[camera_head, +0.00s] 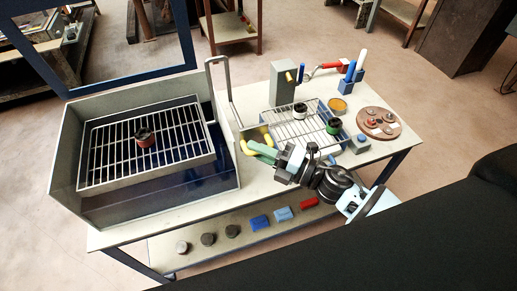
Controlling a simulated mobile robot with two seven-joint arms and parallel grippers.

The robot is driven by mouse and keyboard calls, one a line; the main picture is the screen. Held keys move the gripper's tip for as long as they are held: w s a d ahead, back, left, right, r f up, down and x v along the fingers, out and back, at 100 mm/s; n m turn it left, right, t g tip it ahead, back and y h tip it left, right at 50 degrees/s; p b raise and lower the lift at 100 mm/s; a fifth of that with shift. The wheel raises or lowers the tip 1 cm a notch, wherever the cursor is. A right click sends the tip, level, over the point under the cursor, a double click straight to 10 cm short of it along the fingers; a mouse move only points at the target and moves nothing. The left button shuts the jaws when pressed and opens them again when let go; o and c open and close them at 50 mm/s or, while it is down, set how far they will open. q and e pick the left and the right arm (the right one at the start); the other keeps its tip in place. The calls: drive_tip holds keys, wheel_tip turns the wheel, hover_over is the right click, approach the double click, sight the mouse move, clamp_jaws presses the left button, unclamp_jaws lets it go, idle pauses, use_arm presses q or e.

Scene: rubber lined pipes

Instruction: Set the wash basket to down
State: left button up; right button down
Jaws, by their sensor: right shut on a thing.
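The wash basket (102,155) is a wire grid tray with a pale rim, inside the upper part of a grey open tank (75,112) with dark blue liquid below. A dark ring-shaped part with a reddish-brown side (146,138) sits on its grid. A bent grey lever (229,85) rises at the tank's right side and runs down towards a yellow grip. My right gripper (262,147) is shut at this yellow grip (268,137), right of the tank; its fingers partly hide the contact. My left gripper is out of view.
A wire rack (292,128) holds two dark ring parts, one with white and one with green. A grey block (284,84), blue holders, an orange dish (337,104) and a round brown plate (379,123) stand on the table. Blocks and discs lie on the lower shelf.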

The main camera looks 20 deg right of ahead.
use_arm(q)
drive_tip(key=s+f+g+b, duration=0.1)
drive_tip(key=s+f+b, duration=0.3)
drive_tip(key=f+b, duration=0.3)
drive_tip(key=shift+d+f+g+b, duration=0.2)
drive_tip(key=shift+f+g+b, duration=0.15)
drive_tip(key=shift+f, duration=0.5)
use_arm(e)
wheel_tip(320, 180, down, 13)
drive_tip(key=shift+r, duration=0.2)
drive_tip(key=shift+s, duration=0.1)
drive_tip(key=c, duration=1.7)
unclamp_jaws()
drive_tip(key=shift+o, duration=1.5)
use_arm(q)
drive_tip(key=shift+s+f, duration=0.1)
use_arm(e)
drive_tip(key=shift+r, duration=0.1)
